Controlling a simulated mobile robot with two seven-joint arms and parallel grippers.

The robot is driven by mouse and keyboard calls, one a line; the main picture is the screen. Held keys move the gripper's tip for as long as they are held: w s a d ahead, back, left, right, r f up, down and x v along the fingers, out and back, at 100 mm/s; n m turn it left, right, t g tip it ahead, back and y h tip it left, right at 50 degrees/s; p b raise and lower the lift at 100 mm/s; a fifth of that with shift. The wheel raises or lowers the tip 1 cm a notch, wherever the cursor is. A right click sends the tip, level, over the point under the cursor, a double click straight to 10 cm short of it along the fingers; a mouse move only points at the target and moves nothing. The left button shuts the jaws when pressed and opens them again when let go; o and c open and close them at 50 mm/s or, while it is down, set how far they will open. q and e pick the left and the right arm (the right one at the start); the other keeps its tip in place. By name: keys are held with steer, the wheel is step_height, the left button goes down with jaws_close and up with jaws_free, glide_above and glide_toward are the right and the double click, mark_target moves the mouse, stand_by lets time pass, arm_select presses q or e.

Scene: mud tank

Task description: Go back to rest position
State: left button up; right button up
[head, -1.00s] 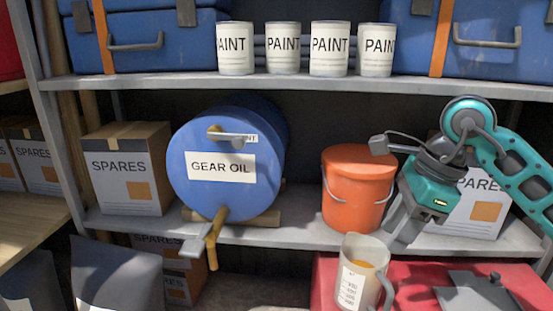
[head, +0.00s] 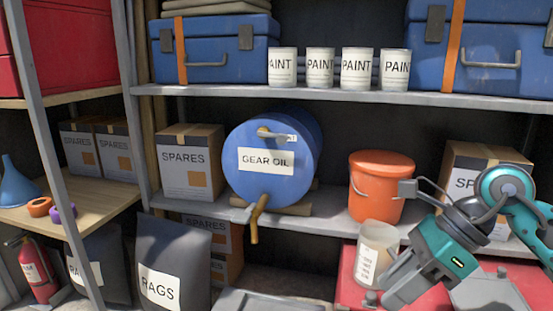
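My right gripper (head: 393,289) is at the lower right, its fingers pointing down and to the left. The jug stands upright on the red surface, with a printed white label. The gripper hides part of the jug's right side; whether they touch cannot be told. I see nothing held between the fingers, but their gap does not show clearly. My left gripper is not in view.
The blue gear oil drum (head: 268,160), with a brass tap (head: 257,214), lies on the middle shelf beside the orange bucket (head: 380,190). Spares boxes (head: 190,160) flank them. The red surface (head: 350,290) is below. Rag bags (head: 170,260) stand at lower left.

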steer(key=s+a+r+m+t+y, duration=0.1)
steer(key=a+r+m+t+y, duration=0.15)
steer(key=a+m+y, duration=0.95)
steer(key=w+d+f+m+t+h, duration=0.1)
steer(key=d+f+m+t+h, duration=0.55)
steer(key=m, duration=0.65)
steer(key=w+d+f+m+t+h, duration=0.25)
steer(key=f+m+t+h, duration=0.25)
steer(key=f+m+t, duration=0.6)
steer(key=s+d+f+m+g+h, duration=0.3)
steer(key=s+f+m+g+h, duration=0.2)
steer(key=s+f+m+g, duration=0.4)
steer(key=s+f+m, duration=0.3)
steer(key=f, duration=0.3)
steer(key=shift+s+f+h, duration=0.35)
steer(key=shift+s, duration=0.05)
steer(key=shift+d, duration=0.1)
